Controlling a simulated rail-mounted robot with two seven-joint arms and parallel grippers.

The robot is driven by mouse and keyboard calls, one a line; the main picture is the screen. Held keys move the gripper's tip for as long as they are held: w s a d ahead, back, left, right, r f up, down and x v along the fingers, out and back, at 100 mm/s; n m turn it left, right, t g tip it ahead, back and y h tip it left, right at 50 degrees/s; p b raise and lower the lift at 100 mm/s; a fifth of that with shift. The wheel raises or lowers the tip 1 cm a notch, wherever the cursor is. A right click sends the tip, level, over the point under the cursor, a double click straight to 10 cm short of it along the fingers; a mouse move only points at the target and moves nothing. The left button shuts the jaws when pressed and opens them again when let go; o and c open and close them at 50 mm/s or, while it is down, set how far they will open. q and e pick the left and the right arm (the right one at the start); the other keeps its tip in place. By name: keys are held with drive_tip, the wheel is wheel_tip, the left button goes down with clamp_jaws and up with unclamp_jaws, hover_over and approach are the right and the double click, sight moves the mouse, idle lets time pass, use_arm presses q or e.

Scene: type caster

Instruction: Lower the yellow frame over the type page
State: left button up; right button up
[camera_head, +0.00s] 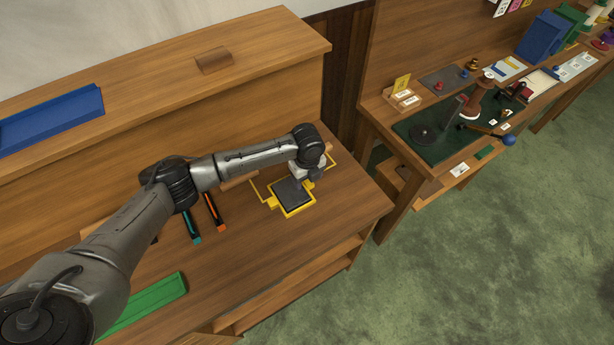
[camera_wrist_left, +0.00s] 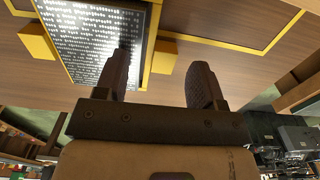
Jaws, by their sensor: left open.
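The yellow frame (camera_head: 297,213) is around the dark type page (camera_head: 292,192) on the wooden table. In the left wrist view, the page (camera_wrist_left: 95,35) shows rows of light characters, and the frame (camera_wrist_left: 143,60) borders it, with a yellow tab (camera_wrist_left: 165,56) on its side. I cannot tell how high the frame sits against the page. My left gripper (camera_head: 303,182) is at the far right side of the frame. In the left wrist view, its fingers (camera_wrist_left: 160,78) are apart and empty, with the tab beyond the gap. My right gripper is out of view.
A thin yellow outline (camera_head: 258,191) lies on the table around this spot. A teal-marked tool (camera_head: 191,225) and an orange-marked tool (camera_head: 214,211) lie to the left. A green tray (camera_head: 150,303) is nearer. A raised wooden ledge stands behind. The table's front right is clear.

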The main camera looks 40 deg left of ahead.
use_arm(q)
wheel_tip(320, 180, up, 14)
drive_tip(key=p, duration=0.1)
idle(0.7)
drive_tip(key=shift+f, duration=0.1)
